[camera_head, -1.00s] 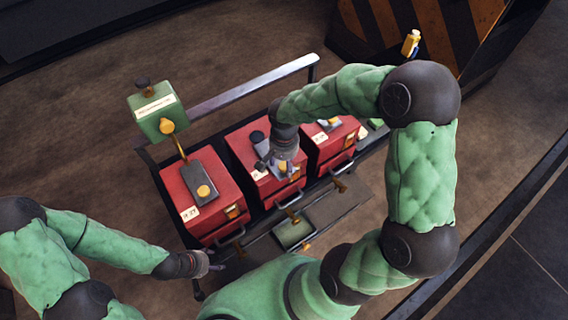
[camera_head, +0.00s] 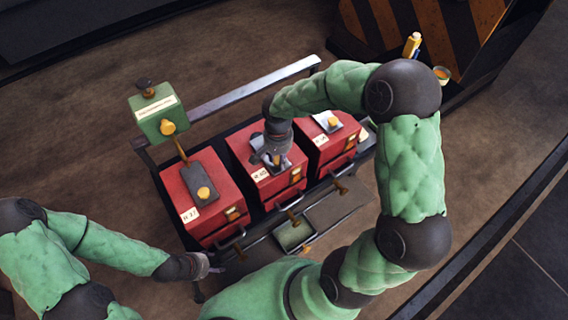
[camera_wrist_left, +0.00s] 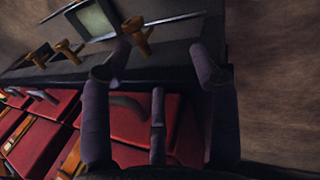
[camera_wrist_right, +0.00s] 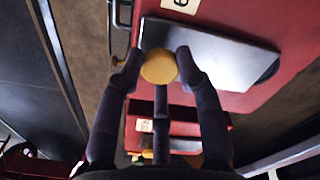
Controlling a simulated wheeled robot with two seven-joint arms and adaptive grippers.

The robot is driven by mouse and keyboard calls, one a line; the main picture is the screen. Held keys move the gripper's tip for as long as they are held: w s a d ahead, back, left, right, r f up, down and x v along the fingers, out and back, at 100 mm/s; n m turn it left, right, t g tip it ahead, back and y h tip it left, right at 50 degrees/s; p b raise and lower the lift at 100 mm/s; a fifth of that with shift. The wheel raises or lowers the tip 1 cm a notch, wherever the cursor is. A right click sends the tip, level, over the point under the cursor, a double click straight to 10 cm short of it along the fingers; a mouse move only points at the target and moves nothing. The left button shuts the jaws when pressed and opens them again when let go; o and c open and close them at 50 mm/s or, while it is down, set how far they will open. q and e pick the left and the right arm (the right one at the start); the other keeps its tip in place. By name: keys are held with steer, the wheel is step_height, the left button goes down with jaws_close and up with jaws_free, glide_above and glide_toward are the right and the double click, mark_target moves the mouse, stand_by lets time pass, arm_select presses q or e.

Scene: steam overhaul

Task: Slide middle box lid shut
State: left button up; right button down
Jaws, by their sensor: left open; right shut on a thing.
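The middle red box (camera_head: 240,146) stands between two other red boxes. Its lid is a grey plate (camera_wrist_right: 215,55) with a round yellow knob (camera_wrist_right: 158,66), lying flat on the red top in the right wrist view. A dark patch shows at the plate's far right end. My right gripper (camera_head: 276,160) is over the middle box and shut on the knob. It hides most of the lid in the head view. My left gripper (camera_head: 216,266) is open and empty, low in front of the left box; its spread fingers show in the left wrist view (camera_wrist_left: 158,70).
The left box (camera_head: 220,178) and right box (camera_head: 318,154) have grey lids with yellow knobs. A green sign box (camera_head: 157,116) stands behind the left box. A metal rail (camera_head: 255,88) runs behind. Handles and a small green tray (camera_head: 293,235) are in front.

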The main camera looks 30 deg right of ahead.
steer(key=shift+w+a, duration=0.15)
steer(key=shift+w, duration=1.65)
steer(key=shift+r, duration=0.1)
steer(key=c, duration=0.8)
jaws_free()
steer(key=shift+w, duration=0.15)
step_height(320, 180, up, 12)
steer(key=shift+f, duration=0.1)
